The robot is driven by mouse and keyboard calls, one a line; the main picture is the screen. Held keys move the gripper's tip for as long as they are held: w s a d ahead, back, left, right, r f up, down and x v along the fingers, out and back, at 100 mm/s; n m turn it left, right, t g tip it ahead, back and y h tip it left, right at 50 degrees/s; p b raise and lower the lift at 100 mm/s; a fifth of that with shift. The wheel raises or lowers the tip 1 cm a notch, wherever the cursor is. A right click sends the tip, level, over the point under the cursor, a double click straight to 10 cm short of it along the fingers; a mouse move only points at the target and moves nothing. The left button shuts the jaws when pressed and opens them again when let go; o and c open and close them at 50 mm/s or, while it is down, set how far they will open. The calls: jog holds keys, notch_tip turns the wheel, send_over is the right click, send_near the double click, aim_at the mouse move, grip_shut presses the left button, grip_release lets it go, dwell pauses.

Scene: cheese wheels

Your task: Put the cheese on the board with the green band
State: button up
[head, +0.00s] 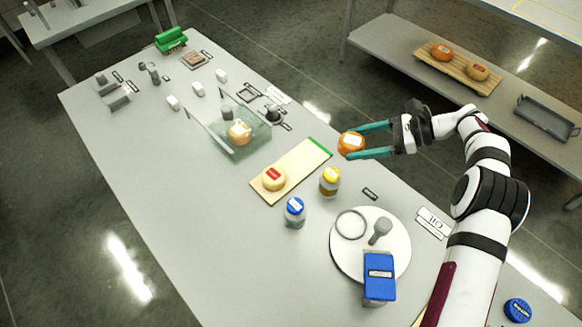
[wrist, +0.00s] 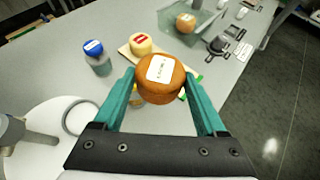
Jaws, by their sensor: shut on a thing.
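My gripper (head: 362,147) is shut on an orange cheese wheel (head: 351,143) with a white label. It holds the wheel in the air near the table's right edge, to the right of the board's green end. In the wrist view the orange cheese (wrist: 160,79) sits between the two teal fingers. The wooden board with the green band (head: 302,164) lies on the table. A pale yellow cheese with a red label (head: 274,178) rests on its near end. The board (wrist: 127,50) shows partly behind the held cheese in the wrist view.
A clear tray (head: 254,145) with another orange cheese (head: 240,132) stands beyond the board. A yellow-capped jar (head: 330,182) and a blue-capped jar (head: 295,212) stand near the board. A round white plate (head: 345,250) lies nearer. Another board (head: 440,62) with cheeses sits on a side shelf.

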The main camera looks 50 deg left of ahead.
send_over(311, 157)
jog(key=shift+m+t, duration=0.3)
jog(key=f, duration=0.6)
jog(key=shift+w+d+f, duration=0.1)
jog(key=shift+d+f, duration=0.15)
jog(key=f, duration=0.4)
jog(key=shift+a+f, duration=0.1)
jog(key=shift+a, duration=0.1)
jog(key=shift+f, duration=0.1)
